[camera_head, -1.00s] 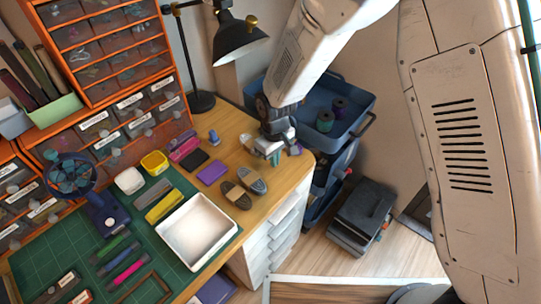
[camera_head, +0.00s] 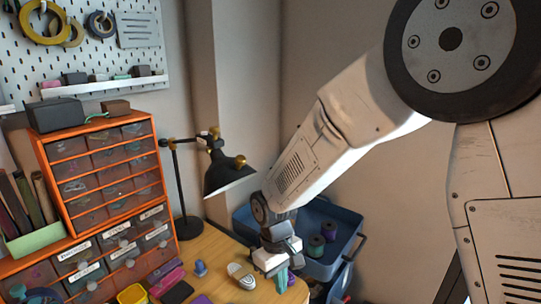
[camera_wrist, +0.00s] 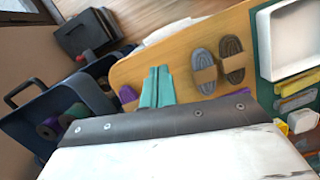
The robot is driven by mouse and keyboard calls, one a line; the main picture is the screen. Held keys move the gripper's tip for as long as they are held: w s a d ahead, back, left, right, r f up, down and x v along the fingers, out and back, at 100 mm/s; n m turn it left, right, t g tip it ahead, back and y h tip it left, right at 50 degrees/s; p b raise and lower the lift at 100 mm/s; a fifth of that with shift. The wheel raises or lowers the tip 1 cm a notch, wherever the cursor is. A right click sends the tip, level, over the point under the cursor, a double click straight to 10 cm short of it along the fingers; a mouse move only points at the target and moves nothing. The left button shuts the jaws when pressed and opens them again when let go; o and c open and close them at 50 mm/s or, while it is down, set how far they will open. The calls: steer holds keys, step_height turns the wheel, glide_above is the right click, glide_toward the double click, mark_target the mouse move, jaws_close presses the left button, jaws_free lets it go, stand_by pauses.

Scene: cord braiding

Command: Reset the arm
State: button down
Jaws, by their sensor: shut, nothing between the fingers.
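My gripper (camera_head: 281,283) hangs over the right end of the wooden desk (camera_head: 212,246) in the head view, pointing down. Its teal fingers are together with nothing between them. In the wrist view the fingers of my gripper (camera_wrist: 158,72) lie side by side above the desk edge. A grey oval sole-like piece (camera_wrist: 204,69) and a darker one (camera_wrist: 231,58) lie on the desk just right of the fingers. A purple item (camera_wrist: 128,93) is partly visible to their left.
A blue cart tray (camera_head: 342,222) with spools, one purple (camera_head: 329,231), stands right of the desk. A black lamp (camera_head: 226,178) and an orange drawer cabinet (camera_head: 48,166) stand behind. A white tray (camera_wrist: 264,45) lies further along the desk.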

steer(key=s+d+r+m+t+y, duration=0.1)
steer(key=s+d+r+m+t, duration=0.2)
steer(key=s+d+r+m, duration=0.5)
steer(key=s+d+r, duration=1.3)
steer(key=d, duration=0.3)
steer(key=shift+s+d+r, duration=0.15)
steer(key=shift+s+r, duration=0.1)
steer(key=shift+r, duration=0.05)
